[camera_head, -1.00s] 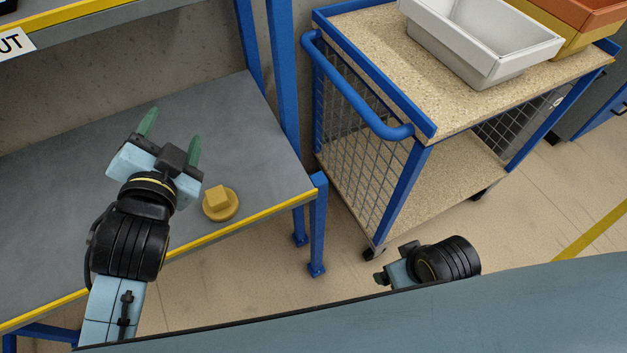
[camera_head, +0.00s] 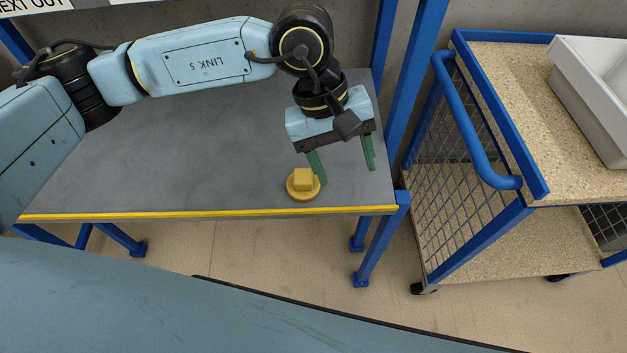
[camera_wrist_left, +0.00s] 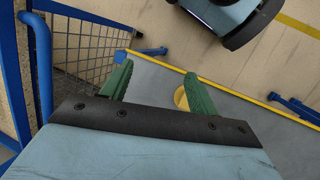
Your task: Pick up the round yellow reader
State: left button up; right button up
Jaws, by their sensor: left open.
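The round yellow reader (camera_head: 303,184) is a yellow disc with a square block on top. It lies on the grey shelf (camera_head: 220,150) near its yellow front edge. My left gripper (camera_head: 345,171) is open and points down, with green fingers. Its left finger is right beside the reader in the head view; the reader is not between the fingers. In the left wrist view the reader (camera_wrist_left: 181,99) is partly hidden behind the right-hand finger of my left gripper (camera_wrist_left: 157,85). I cannot tell whether finger and reader touch. My right gripper is not in view.
A blue shelf post (camera_head: 412,75) stands just right of my left gripper. A cart with a blue handle (camera_head: 470,130) and mesh sides stands further right, with a white bin (camera_head: 600,90) on top. The shelf left of the reader is clear.

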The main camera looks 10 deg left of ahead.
pick_arm(q)
jog(key=w+a+m+t+y, duration=0.1)
jog(key=w+a+t+y, duration=0.1)
jog(key=w+a+y, duration=0.35)
jog(key=h+b, duration=0.1)
jog(key=h, duration=0.1)
send_over(303, 173)
jog(key=shift+y, duration=0.25)
jog(key=f, duration=0.6)
jog(key=shift+s+d+f, duration=0.15)
jog(key=shift+s+f, duration=0.05)
jog(key=shift+f, duration=0.2)
jog(key=shift+w+f+b, duration=0.1)
jog(key=shift+f+b, duration=0.7)
jog(key=shift+f, duration=2.3)
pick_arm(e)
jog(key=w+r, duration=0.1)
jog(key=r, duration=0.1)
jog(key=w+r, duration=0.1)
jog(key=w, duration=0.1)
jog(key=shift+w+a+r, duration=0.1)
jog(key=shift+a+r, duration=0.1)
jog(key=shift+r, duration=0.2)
